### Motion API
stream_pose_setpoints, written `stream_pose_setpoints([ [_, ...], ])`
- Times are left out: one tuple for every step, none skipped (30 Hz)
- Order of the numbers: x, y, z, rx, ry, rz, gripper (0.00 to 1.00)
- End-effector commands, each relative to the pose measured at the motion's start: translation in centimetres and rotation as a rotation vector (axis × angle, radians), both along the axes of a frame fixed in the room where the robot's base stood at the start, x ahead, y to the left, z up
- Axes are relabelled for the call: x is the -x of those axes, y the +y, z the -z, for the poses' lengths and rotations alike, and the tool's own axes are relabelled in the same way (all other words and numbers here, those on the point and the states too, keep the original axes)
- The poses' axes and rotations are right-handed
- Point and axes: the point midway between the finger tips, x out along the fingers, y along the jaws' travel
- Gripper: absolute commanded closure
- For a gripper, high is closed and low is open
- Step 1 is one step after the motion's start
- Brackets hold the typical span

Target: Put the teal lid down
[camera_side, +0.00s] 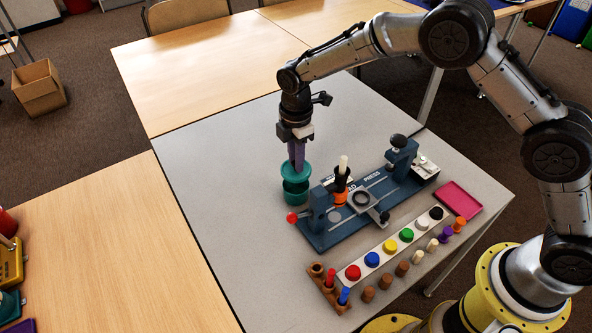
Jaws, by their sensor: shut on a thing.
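My gripper (297,166) points down at the left of the blue press and is shut on the teal lid (288,171). The lid is round and roughly level. A teal pot (296,196) stands on the grey table right below the lid. A dark gap shows between lid and pot at the front; I cannot tell whether they touch anywhere.
The grey table (205,180) is bare to the left.

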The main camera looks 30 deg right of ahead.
Motion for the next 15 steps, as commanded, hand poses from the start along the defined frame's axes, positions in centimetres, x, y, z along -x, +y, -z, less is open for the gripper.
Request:
stream_pose_setpoints([
  [-0.1, 0.0, -1.1, -0.001, -0.004, 0.0, 1.0],
  [-0.1, 0.0, -1.7, -0.001, -0.004, 0.0, 1.0],
  [-0.1, 0.0, -2.3, -0.002, -0.004, 0.0, 1.0],
  [-0.1, 0.0, -2.7, -0.001, -0.003, 0.0, 1.0],
  [-0.1, 0.0, -3.1, -0.001, -0.003, 0.0, 1.0],
  [-0.1, 0.0, -3.5, -0.001, -0.002, -0.002, 1.0],
  [-0.1, 0.0, -3.8, -0.001, -0.002, -0.005, 1.0],
  [-0.1, 0.0, -4.0, -0.001, -0.002, -0.011, 1.0],
  [-0.1, 0.0, -4.3, -0.001, -0.004, -0.022, 1.0],
  [-0.1, 0.1, -4.4, -0.002, -0.006, -0.035, 1.0],
  [-0.2, 0.1, -4.5, -0.003, -0.009, -0.05, 1.0],
  [-0.2, 0.1, -4.5, -0.003, -0.011, -0.073, 1.0],
  [-0.3, 0.1, -4.5, -0.004, -0.013, -0.092, 1.0],
  [-0.3, 0.0, -4.3, -0.004, -0.014, -0.113, 1.0],
  [-0.3, -0.2, -4.1, -0.004, -0.015, -0.14, 1.0],
])
